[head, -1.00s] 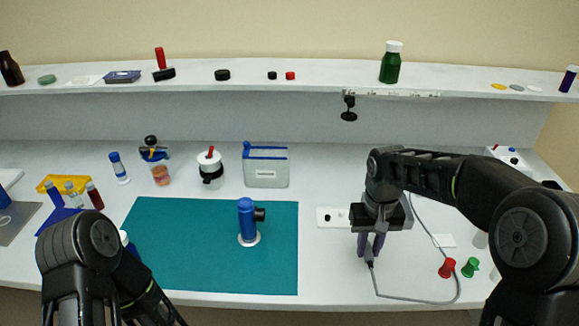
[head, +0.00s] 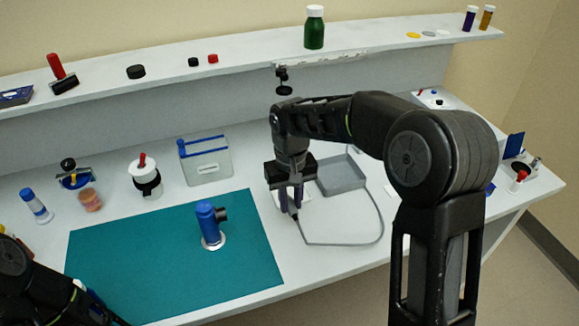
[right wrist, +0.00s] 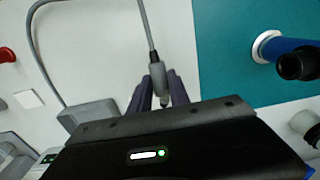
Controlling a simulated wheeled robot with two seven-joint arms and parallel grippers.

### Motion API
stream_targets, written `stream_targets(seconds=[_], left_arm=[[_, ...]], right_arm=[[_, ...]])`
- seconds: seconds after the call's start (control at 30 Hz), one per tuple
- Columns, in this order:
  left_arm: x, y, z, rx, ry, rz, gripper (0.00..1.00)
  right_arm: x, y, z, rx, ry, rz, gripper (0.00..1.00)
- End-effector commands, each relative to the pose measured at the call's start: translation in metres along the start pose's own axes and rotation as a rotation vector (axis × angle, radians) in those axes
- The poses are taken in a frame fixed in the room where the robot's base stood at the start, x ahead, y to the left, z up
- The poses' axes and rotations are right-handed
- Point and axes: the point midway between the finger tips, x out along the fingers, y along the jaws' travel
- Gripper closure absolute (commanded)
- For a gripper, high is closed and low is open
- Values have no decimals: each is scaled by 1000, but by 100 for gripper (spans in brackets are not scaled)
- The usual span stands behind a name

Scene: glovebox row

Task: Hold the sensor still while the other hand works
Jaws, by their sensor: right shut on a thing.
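A blue upright cylinder (head: 207,222) with a black side port stands on a white disc on the teal mat. I cannot tell if it is the sensor. It also shows at the upper right of the right wrist view (right wrist: 290,50). My right gripper (head: 291,203) is just right of the mat and apart from the blue cylinder. It is shut on a grey cable end (right wrist: 158,80), with the grey cable leading away from it. The fingers hide part of this piece. Only part of my left arm shows at lower left; its gripper is out of view.
The teal mat (head: 120,270) is mostly bare. A grey tray (head: 342,177) lies right of my right gripper, and the cable (head: 350,242) loops across the bench. A clear blue-topped box (head: 206,162) and white jar (head: 146,177) stand behind the mat, below the shelf (head: 260,55).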

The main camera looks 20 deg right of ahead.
Motion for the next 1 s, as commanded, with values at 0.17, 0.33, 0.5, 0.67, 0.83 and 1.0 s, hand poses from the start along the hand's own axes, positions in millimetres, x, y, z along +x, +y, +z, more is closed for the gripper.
stream_targets(seconds=[0.17, 0.33, 0.5, 0.67, 0.83, 1.0], left_arm=[[-52, 16, 3, -8, -12, -13, 38], [-82, 24, 7, -16, -25, -25, 38], [-87, 24, 8, -20, -30, -30, 38], [-85, 23, 8, -20, -31, -30, 38], [-80, 21, 8, -19, -28, -29, 48], [-51, 13, 6, -15, -19, -21, 48]], right_arm=[[-59, 0, 0, 0, 1, 0, 100], [-93, -1, 0, 0, 0, -1, 100], [-99, 0, 0, 0, 0, -1, 100], [-97, 0, 0, 0, 0, -1, 100], [-91, 0, 0, 0, 0, -1, 100], [-59, 0, 0, -1, 0, -1, 100]])
